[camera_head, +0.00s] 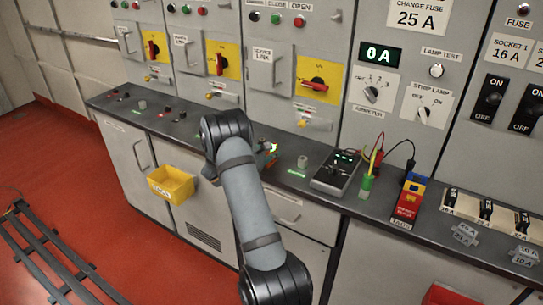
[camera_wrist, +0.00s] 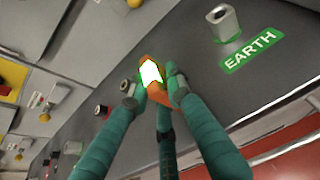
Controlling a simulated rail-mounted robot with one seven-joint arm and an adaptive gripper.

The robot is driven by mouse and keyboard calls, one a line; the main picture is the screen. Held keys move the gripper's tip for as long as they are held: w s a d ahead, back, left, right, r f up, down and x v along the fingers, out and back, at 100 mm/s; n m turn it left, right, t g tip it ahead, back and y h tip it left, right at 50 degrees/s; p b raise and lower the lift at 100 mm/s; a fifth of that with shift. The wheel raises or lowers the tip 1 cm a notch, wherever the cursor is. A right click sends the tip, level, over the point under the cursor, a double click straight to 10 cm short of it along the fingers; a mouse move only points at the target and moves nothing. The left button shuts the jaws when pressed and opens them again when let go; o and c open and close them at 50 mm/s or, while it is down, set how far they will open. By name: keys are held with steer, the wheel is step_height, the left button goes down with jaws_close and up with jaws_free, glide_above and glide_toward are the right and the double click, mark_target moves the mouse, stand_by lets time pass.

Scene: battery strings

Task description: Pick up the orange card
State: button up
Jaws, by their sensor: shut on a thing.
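My gripper (camera_wrist: 158,88) has green fingers, and they are closed around the orange card (camera_wrist: 154,68) in the wrist view. The card's orange edges show between the fingertips, and its face is bright white with a green tint. Part of the card is hidden by the fingers. In the head view, my gripper (camera_head: 268,151) is small and partly hidden behind my arm, above the dark counter. I cannot tell for sure whether the card touches the counter.
The dark counter (camera_head: 340,203) carries a metal post by a green EARTH label (camera_wrist: 251,49), a meter box (camera_head: 335,172), a red tag box (camera_head: 407,203) and fuse holders (camera_head: 485,210). A yellow bin (camera_head: 171,184) hangs on the counter's front. Switch panels stand behind.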

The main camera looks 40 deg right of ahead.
jaws_close()
steer(key=shift+r, duration=0.15)
